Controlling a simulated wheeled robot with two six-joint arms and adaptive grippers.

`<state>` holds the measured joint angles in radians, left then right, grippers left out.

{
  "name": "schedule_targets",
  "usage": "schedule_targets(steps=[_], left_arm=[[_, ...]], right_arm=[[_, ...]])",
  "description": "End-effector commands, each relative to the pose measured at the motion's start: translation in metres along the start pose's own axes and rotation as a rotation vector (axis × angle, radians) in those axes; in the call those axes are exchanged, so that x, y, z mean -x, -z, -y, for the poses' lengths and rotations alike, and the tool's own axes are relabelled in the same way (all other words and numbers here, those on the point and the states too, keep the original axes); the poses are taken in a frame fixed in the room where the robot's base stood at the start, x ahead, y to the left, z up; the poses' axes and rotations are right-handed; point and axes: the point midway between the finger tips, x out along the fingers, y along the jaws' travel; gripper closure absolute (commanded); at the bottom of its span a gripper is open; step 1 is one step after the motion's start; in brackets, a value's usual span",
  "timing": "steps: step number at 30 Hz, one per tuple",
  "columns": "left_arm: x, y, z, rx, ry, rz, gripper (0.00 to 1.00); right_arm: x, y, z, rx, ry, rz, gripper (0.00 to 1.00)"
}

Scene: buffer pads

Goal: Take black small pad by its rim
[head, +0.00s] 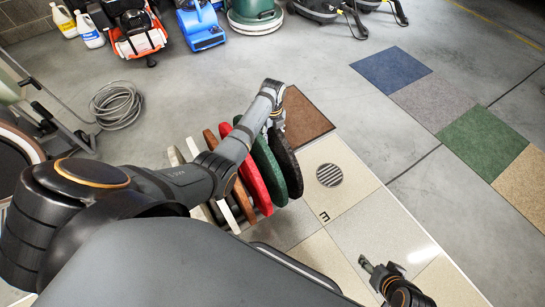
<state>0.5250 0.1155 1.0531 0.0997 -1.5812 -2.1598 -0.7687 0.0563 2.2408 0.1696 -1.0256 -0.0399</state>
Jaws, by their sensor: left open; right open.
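A row of round pads stands on edge near the middle of the head view. The black small pad (287,166) is at the right end of the row, beside a green pad (267,170). My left arm reaches across the row from the left. My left gripper (275,122) is open at the upper rim of the black pad and points down. Its fingers are partly hidden, so I cannot tell whether they straddle or touch the rim. My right gripper (369,265) is open and empty at the lower right, apart from the pads.
Red (253,180) and brown (238,195) pads and pale ones stand further left. A brown mat (304,119) lies behind the black pad. A tiled panel with a round drain (330,175) is clear to the right. A hose (117,106) and cleaning machines stand further back.

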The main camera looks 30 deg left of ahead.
Motion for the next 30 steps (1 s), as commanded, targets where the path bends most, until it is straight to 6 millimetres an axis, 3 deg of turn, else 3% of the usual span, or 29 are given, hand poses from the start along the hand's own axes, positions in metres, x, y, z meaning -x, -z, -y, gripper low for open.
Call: schedule_targets(steps=[4,15,30], left_arm=[[0.0013,-0.0001,0.0003,0.000,0.000,0.000,0.50],[0.0014,0.0000,0.0002,0.000,0.000,0.000,1.00],[0.0024,-0.0003,0.0005,0.000,0.001,0.001,1.00]], right_arm=[[0.0009,0.0005,0.0001,0.000,0.000,0.000,0.51],[0.0009,0.0002,0.0000,0.000,0.000,0.001,0.51],[0.0012,0.0000,-0.0001,0.000,-0.001,0.003,0.51]])
